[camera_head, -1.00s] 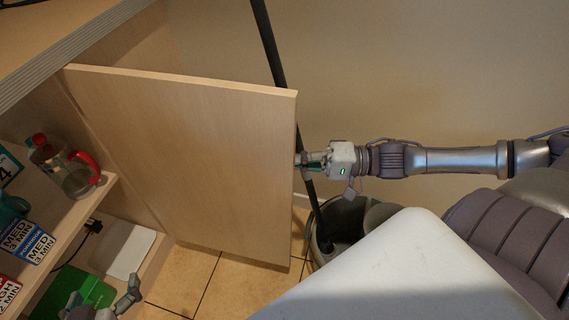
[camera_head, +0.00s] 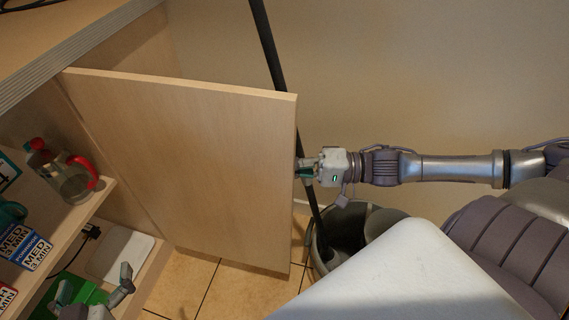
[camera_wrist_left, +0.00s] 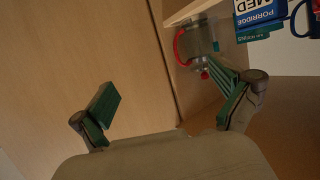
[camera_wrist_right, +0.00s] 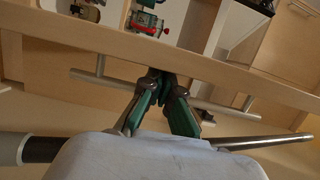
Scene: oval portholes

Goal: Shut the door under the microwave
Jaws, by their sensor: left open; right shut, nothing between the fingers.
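The open light-wood door (camera_head: 190,160) stands out from the cupboard in the head view, hinged at its left. Its free edge is at the right. My right gripper (camera_head: 303,168) is shut and empty at that free edge; the door partly hides its fingertips. In the right wrist view its closed fingers (camera_wrist_right: 160,78) are close to a silver bar handle (camera_wrist_right: 100,78); contact cannot be told. My left gripper (camera_head: 95,288) is open and empty low at the left, in front of the shelves. In the left wrist view its fingers (camera_wrist_left: 168,95) are spread. No microwave is recognisable.
The shelves hold a glass jug with a red handle (camera_head: 75,180), a blue-and-white porridge box (camera_head: 30,246) and a green object (camera_head: 85,291). A dark pole (camera_head: 268,45) leans in a grey bucket (camera_head: 345,225) just right of the door. Tiled floor shows below.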

